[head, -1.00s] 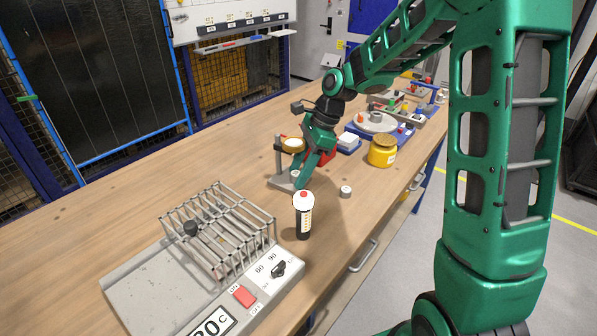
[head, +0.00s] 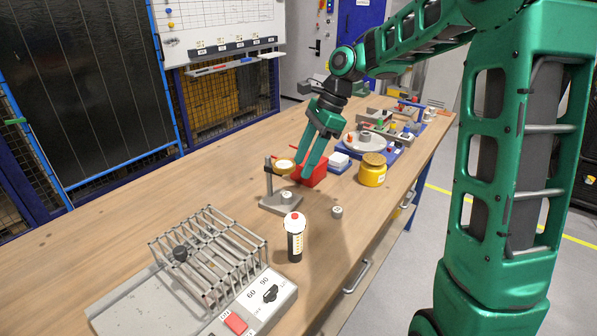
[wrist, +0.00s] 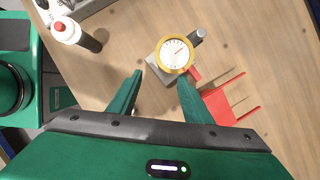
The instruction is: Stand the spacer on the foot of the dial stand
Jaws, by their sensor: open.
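The dial stand has a flat grey foot (head: 270,204), a dark post and a round brass-rimmed dial (head: 284,165). In the wrist view the white dial face (wrist: 175,54) covers part of the foot (wrist: 157,66). A small pale cylindrical spacer (head: 287,196) stands upright on the foot, in front of the post, with nothing gripping it. I cannot make it out in the wrist view. My gripper (head: 306,177) is open and empty, above and behind the foot; its fingers (wrist: 160,78) are spread apart in the wrist view.
A similar small cylinder (head: 337,212) stands on the bench right of the foot. A red-capped bottle (head: 295,240) and a wire rack (head: 210,250) are nearer. A red forked holder (head: 312,174), a yellow jar (head: 372,172) and a blue-based jig (head: 385,148) lie beyond.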

